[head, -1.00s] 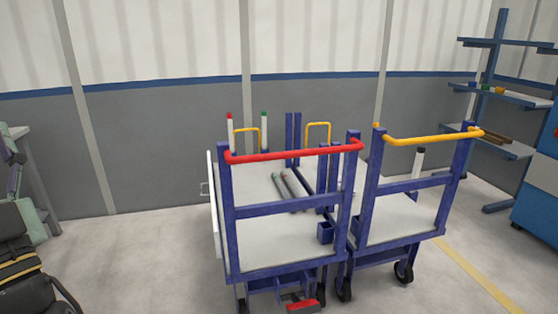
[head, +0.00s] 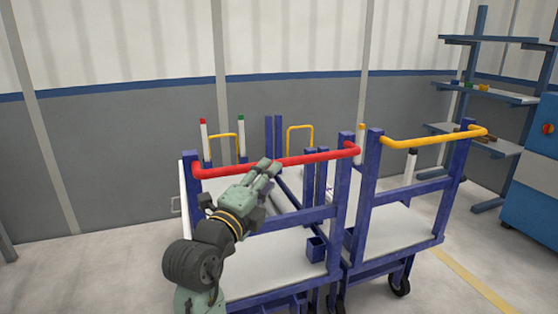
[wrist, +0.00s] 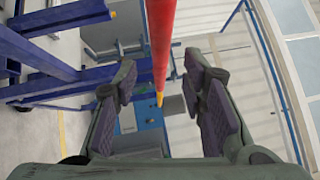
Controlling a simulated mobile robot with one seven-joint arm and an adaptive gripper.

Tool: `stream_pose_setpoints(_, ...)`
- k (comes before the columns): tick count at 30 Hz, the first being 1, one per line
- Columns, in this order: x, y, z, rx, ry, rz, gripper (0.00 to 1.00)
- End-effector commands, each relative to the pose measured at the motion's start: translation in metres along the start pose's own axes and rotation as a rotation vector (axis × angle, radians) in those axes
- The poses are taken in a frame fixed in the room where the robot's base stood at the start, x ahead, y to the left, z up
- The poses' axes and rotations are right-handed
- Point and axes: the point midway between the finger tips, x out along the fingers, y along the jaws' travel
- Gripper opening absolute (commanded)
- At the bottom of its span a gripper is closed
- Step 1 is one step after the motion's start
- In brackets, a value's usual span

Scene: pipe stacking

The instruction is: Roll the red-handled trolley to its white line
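The red-handled trolley (head: 294,219) has a blue frame and a pale deck. Its red handle (head: 318,156) runs across the top of the frame. My gripper (head: 268,167) is at the handle, left of its middle. In the wrist view, the red bar (wrist: 161,40) runs between the two fingers of my gripper (wrist: 160,82). The fingers stand apart with gaps on both sides of the bar, so the gripper is open. My arm hides part of the trolley's left side. I see no white line on the floor.
A yellow-handled trolley (head: 405,222) stands close on the right. A yellow floor line (head: 470,281) runs beyond it. A shelf rack (head: 478,110) and a blue cabinet (head: 530,190) stand at the right. The grey wall (head: 110,150) is behind; floor at left is clear.

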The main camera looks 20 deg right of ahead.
Motion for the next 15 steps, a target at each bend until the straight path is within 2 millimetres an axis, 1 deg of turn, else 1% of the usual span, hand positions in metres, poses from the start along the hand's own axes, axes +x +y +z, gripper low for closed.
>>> stream_pose_setpoints(1,0.012,-0.003,-0.001,-0.001,0.003,0.0,0.38)
stream_pose_setpoints(3,0.025,-0.003,-0.001,-0.001,0.003,0.0,0.38)
stream_pose_setpoints(7,0.047,-0.002,0.0,-0.001,0.001,0.0,0.38)
stream_pose_setpoints(10,0.059,-0.002,0.001,0.0,-0.002,0.0,0.38)
stream_pose_setpoints(15,0.069,-0.001,0.001,0.0,-0.003,0.0,0.38)
